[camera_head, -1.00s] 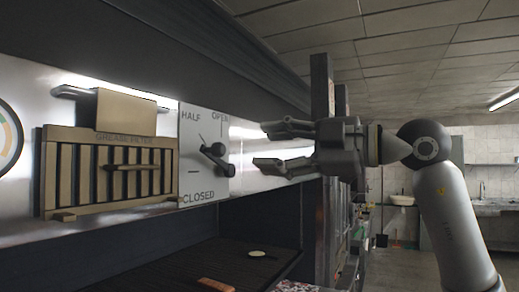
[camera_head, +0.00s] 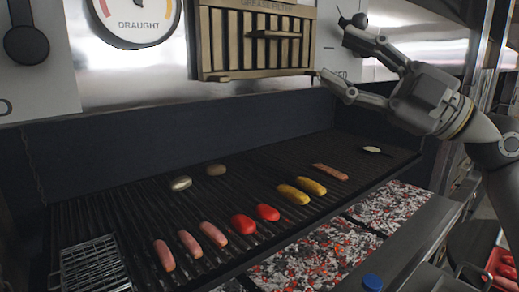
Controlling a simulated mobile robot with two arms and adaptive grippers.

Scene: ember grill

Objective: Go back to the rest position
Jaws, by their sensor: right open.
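My right gripper (camera_head: 338,62) is open and empty, at the upper right in front of the steel back panel. Its fingers point left, close to the right end of the grease filter (camera_head: 255,72) in the picture. I cannot tell whether the finger touches anything. My left gripper is not in view.
The grill grate (camera_head: 140,212) holds several sausages (camera_head: 188,243), red pieces (camera_head: 243,224), yellow pieces (camera_head: 293,194) and a wire basket (camera_head: 92,266). Ember beds (camera_head: 322,248) lie along the front. A draught gauge (camera_head: 138,12) and a second lever (camera_head: 26,44) are at the upper left.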

